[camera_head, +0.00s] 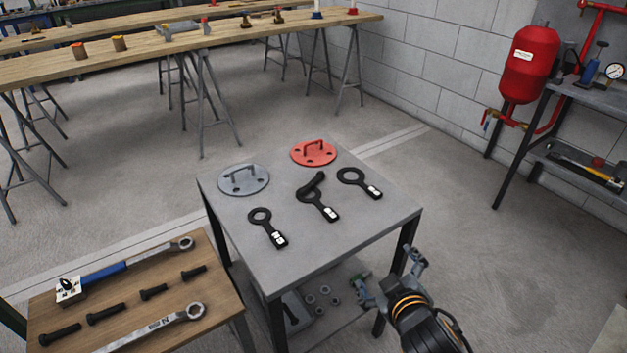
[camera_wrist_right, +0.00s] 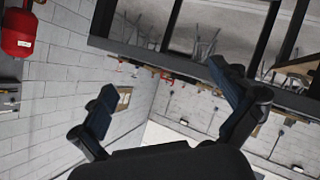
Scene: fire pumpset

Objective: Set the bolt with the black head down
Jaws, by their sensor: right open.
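Several dark bolts lie in a slanting row on the wooden bench at lower left, among them one near the middle (camera_head: 105,313) and one at the right end (camera_head: 193,272). All look black, so I cannot tell which is the black-headed one. Another black, bolt-like piece (camera_head: 311,183) lies across the middle ring tool (camera_head: 326,213) on the grey table. My right gripper (camera_head: 388,274) is open and empty, off the grey table's front right corner. In the right wrist view its open fingers (camera_wrist_right: 163,84) show with nothing between them. My left gripper is out of view.
The grey table (camera_head: 370,228) also holds a grey flange (camera_head: 244,180), a red flange (camera_head: 313,152) and two more ring tools. The wooden bench (camera_head: 215,308) holds two wrenches. Nuts (camera_head: 323,290) lie on the lower shelf. Floor right of the table is clear.

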